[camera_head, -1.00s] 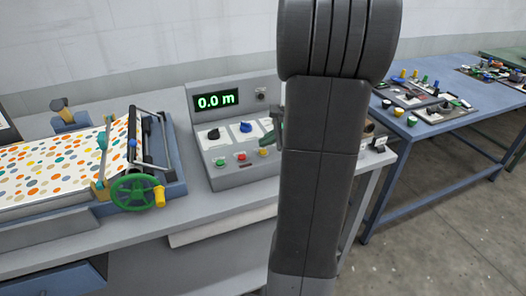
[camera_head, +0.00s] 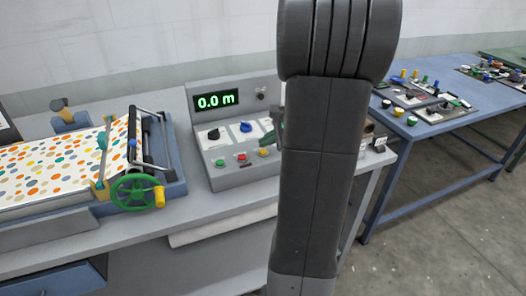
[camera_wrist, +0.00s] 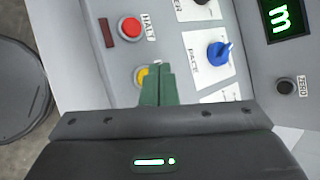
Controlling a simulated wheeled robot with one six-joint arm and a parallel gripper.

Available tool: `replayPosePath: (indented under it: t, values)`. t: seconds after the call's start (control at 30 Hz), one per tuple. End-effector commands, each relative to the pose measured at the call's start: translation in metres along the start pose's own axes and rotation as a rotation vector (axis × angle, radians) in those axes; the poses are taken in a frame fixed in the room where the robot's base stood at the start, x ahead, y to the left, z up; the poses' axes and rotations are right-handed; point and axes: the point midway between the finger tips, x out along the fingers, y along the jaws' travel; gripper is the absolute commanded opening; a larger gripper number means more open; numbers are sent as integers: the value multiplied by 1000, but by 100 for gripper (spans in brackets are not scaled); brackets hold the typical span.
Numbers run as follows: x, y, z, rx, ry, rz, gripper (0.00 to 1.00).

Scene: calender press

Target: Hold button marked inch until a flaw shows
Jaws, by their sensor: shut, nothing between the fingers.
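The control panel (camera_head: 240,178) stands on the grey bench. Its front row has a green button (camera_head: 220,162), a red button (camera_head: 241,157) and a yellow button (camera_head: 263,152). In the wrist view the red button (camera_wrist: 130,28) is labelled HALT. The yellow button (camera_wrist: 138,76) is partly covered by my gripper (camera_wrist: 157,68), whose green fingers are shut and empty. I cannot tell whether they touch it, and its label is hidden. No INCH label is readable. The display (camera_head: 216,101) reads 0.0 m. The dotted sheet (camera_head: 55,172) lies on the press at left.
The panel also has a blue PACE knob (camera_wrist: 218,52) and a black ZERO button (camera_wrist: 286,87). A green handwheel (camera_head: 134,193) stands left of the panel. My arm hides the panel's right side. A blue table (camera_head: 440,130) holds several small parts at right.

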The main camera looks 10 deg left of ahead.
Motion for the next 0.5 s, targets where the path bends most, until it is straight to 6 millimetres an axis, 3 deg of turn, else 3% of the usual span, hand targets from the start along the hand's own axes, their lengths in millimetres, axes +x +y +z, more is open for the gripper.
replayPosePath:
  t: [0.5]
  values:
    - [6,4,-4,0,0,0,0]
